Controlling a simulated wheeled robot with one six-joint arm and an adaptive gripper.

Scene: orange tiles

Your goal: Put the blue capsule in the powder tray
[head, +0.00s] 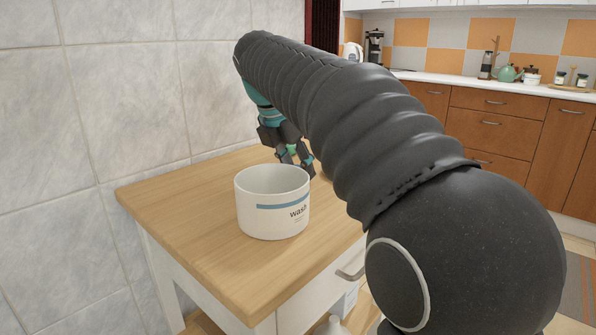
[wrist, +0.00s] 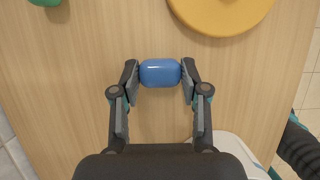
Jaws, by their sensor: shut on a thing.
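The blue capsule (wrist: 160,73) lies crosswise between the two fingertips of my gripper (wrist: 160,80) in the wrist view, with a finger touching each end. My gripper is shut on it. In the head view my gripper (head: 294,158) is behind the white "wash" pot, over the wooden top, and the capsule cannot be made out there. A round yellow-orange piece (wrist: 222,14) is ahead and to the right of the capsule in the wrist view, cut by the top edge. I cannot tell whether it is the powder tray; no label shows.
The white "wash" pot (head: 272,205) stands on the wooden cabinet top (head: 190,205). A green object (wrist: 45,2) is at the wrist view's top left edge. A tiled wall (head: 100,90) borders the cabinet on the left. Bare wood lies around the capsule.

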